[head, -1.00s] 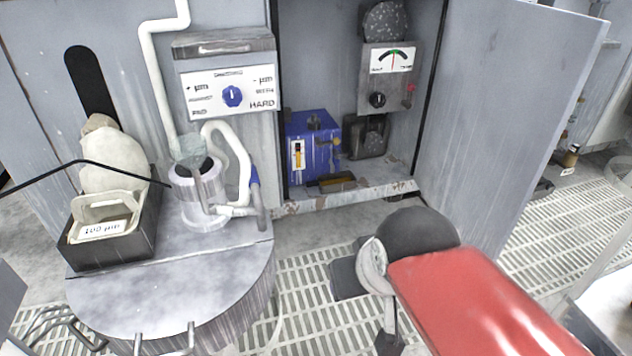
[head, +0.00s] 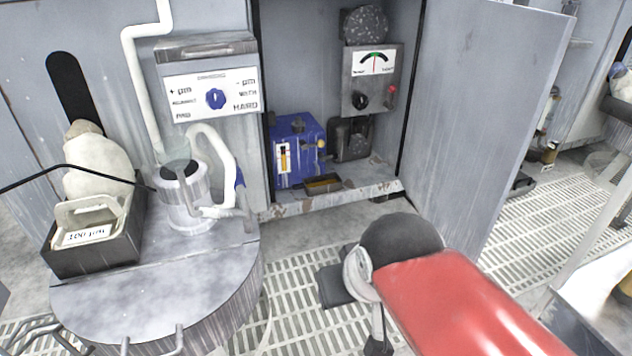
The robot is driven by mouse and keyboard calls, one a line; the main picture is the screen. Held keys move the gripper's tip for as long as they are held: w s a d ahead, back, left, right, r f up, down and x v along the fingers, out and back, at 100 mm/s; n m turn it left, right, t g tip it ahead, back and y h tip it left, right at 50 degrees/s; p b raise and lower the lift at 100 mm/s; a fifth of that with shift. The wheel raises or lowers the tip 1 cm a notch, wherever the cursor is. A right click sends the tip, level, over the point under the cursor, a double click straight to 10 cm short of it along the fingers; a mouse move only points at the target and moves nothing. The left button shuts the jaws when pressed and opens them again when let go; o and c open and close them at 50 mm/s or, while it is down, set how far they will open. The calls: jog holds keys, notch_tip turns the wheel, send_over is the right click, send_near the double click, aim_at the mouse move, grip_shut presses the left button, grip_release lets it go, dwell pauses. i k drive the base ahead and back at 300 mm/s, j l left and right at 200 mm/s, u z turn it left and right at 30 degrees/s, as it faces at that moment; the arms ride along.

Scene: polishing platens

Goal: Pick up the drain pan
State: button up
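What looks like the drain pan (head: 337,182) is a small, shallow dark tray with a yellowish-brown inside. It lies on the floor of the open cabinet, in front of the blue box (head: 297,150) and close to it. It is small in the head view and its far edge is hard to make out. My red arm link with its dark round joint reaches in from the lower right, below and to the right of the cabinet. I cannot make out my gripper's fingers.
The cabinet's raised front sill (head: 335,200) runs before the pan. Its open door (head: 490,120) stands to the right. A gauge box (head: 372,82) hangs above. The grated floor (head: 300,285) between is mostly clear.

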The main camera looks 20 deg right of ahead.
aim_at(316, 185)
jog(key=i+l+u, duration=0.1)
jog(key=i+u, duration=0.25)
jog(key=i+l+u, duration=0.15)
jog(key=i+u, duration=0.2)
jog(key=i+l+u, duration=0.35)
jog(key=k+j, duration=0.1)
